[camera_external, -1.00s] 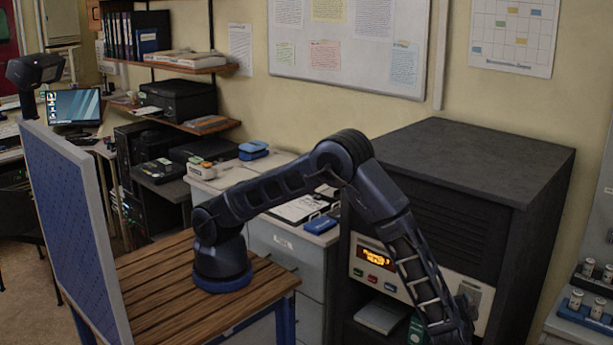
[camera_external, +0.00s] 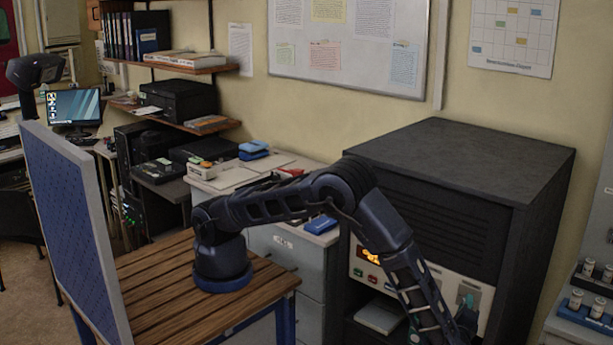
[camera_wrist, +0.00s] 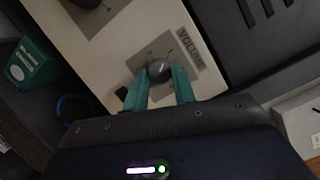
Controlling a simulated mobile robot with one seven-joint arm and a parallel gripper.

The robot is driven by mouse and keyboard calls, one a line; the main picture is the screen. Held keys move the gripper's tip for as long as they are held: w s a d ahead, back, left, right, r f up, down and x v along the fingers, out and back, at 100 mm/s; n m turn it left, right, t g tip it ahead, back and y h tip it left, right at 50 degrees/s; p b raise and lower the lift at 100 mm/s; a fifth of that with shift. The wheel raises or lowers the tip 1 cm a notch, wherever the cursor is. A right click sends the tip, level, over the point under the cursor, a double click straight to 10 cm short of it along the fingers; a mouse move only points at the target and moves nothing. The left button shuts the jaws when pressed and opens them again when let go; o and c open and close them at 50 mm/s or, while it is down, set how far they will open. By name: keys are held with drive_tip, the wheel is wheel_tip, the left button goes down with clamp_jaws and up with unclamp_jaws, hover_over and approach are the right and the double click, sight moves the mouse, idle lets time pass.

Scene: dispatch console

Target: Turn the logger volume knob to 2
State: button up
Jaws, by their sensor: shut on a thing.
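The volume knob (camera_wrist: 159,71) is a small dark round knob on a grey plate on the cream panel (camera_wrist: 113,50), beside a label that reads as "VOLUME" in the wrist view. My gripper (camera_wrist: 160,82) has teal fingers, one on each side of the knob, and is shut on it. The fingers hide the knob's sides. I cannot read the scale marks or the number the knob points to. In the external view my gripper (camera_external: 467,305) is at the right part of the panel (camera_external: 437,278), and the knob is hidden there.
Another dark knob (camera_wrist: 87,3) sits on the panel at the top of the wrist view. A green box (camera_wrist: 30,66) lies at the left. In the external view, the display (camera_external: 370,255) and coloured buttons (camera_external: 372,280) are left of my arm, with a shelf below.

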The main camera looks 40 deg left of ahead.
drive_tip(key=m+t+h, duration=0.1)
drive_tip(key=m, duration=0.4)
drive_tip(key=m+t+h, duration=0.1)
drive_tip(key=m, duration=0.4)
drive_tip(key=m+t+h, duration=0.1)
drive_tip(key=m+h, duration=0.1)
drive_tip(key=m, duration=0.3)
drive_tip(key=shift+a+f+t, duration=0.3)
drive_tip(key=shift+f+t, duration=0.1)
drive_tip(key=shift+m, duration=0.4)
drive_tip(key=o, duration=1)
drive_tip(key=shift+s, duration=0.1)
drive_tip(key=v, duration=1)
drive_tip(key=shift+s, duration=0.25)
